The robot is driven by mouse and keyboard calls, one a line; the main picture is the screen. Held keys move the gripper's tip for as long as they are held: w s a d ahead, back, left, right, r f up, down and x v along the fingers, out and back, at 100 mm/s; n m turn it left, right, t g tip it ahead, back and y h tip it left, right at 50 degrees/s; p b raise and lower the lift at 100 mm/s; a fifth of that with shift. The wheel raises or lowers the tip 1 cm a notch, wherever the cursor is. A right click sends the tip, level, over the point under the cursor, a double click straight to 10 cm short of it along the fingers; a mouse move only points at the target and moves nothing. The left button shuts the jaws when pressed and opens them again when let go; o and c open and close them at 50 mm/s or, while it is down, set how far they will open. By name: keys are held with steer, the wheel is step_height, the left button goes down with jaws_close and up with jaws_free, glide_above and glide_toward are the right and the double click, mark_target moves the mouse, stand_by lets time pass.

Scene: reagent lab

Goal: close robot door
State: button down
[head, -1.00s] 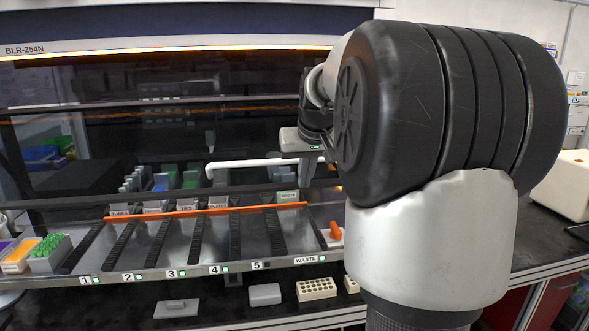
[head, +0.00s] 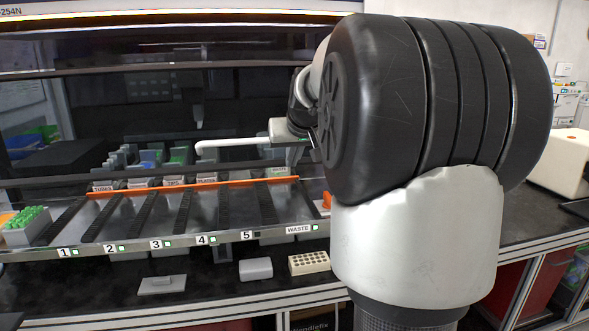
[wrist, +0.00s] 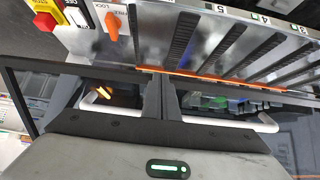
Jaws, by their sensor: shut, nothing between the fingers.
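The robot door is a dark glass front panel (head: 130,120) on the large enclosure. It stands low, its bottom bar just above the deck's orange strip, with a small gap visible below. A white bar handle (head: 228,145) sticks out from it; its right end is hidden by my gripper and arm. My gripper (head: 293,152) is at that right end. In the wrist view my gripper (wrist: 151,82) is shut and empty, with white handle parts (wrist: 235,122) on both sides. I cannot tell whether it touches the handle.
The steel deck (head: 190,222) has dark rails, numbered slots and an orange strip (head: 190,187). A green-topped rack (head: 27,222) stands at its left. An orange switch (wrist: 112,28) and red button (wrist: 45,22) sit near my gripper. Blocks lie on the black bench (head: 215,285) below.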

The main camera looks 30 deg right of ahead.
steer(key=w+d+f+b, duration=0.1)
steer(key=w+f+b, duration=0.1)
steer(key=w+f, duration=0.2)
steer(key=w+d+f+t+b, duration=0.1)
steer(key=w+d+f+b, duration=0.1)
steer(key=w+f, duration=0.2)
steer(key=w+d+f+t+b, duration=0.1)
steer(key=w+f+b, duration=0.1)
steer(key=w+f, duration=0.2)
steer(key=shift+w+d+h, duration=0.2)
steer(key=shift+w+h, duration=0.2)
steer(key=shift+w, duration=0.3)
steer(key=w+d, duration=0.1)
steer(key=w, duration=0.2)
steer(key=w+d+f+t, duration=0.1)
steer(key=w, duration=0.2)
steer(key=w+d+f+t+b, duration=0.1)
steer(key=w, duration=0.2)
steer(key=shift+w+f, duration=0.1)
steer(key=shift+w, duration=0.1)
steer(key=shift+w+d+t+h, duration=0.15)
steer(key=shift+w+t+h, duration=0.15)
steer(key=shift+w, duration=0.4)
steer(key=shift+r, duration=0.2)
